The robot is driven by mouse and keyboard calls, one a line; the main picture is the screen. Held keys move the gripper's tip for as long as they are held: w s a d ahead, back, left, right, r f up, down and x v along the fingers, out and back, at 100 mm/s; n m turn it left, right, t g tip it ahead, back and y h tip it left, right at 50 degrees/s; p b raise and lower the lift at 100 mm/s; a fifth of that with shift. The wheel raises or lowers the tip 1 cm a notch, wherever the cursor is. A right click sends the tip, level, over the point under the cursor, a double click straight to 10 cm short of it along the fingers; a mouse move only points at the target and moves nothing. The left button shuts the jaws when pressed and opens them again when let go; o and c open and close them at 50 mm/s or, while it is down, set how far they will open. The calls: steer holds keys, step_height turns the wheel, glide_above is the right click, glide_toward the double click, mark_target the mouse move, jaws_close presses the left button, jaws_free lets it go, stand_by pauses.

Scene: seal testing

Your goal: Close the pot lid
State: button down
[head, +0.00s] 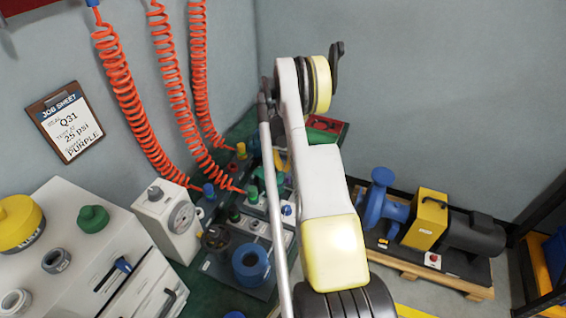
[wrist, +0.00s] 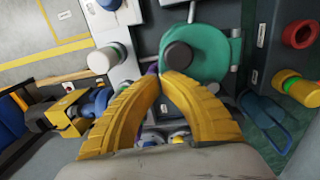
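In the wrist view, a rounded green piece with a dark round knob (wrist: 178,56) lies just beyond my fingertips. It looks like the pot lid (wrist: 208,52), but I cannot tell whether it is open or seated. My gripper (wrist: 161,74) has two curved yellow fingers with tips brought together, close to the knob's near edge. Nothing shows between the tips, and I cannot tell whether they touch the knob. In the head view my arm covers part of the bench, and the gripper cannot be made out.
Orange coiled hoses (head: 130,95) hang over the bench at left. A gauge box (head: 170,220), a blue cylinder (head: 252,265) and a white drawer unit (head: 90,255) crowd the left side. A blue pump (head: 380,205) stands on a pallet at right. A red ring (wrist: 298,33) shows in the wrist view.

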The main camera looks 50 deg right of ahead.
steer(key=shift+f, duration=0.5)
steer(key=shift+s+d+f+t+b, duration=0.1)
steer(key=shift+s+f+t+b, duration=0.1)
steer(key=shift+f+t+b, duration=0.25)
steer(key=shift+s+f+t+b, duration=0.25)
steer(key=shift+f+b, duration=0.3)
steer(key=shift+f, duration=0.2)
steer(key=shift+w+r, duration=0.1)
steer(key=shift+r, duration=0.15)
step_height(320, 180, up, 14)
steer(key=p, duration=0.5)
steer(key=shift+w, duration=0.1)
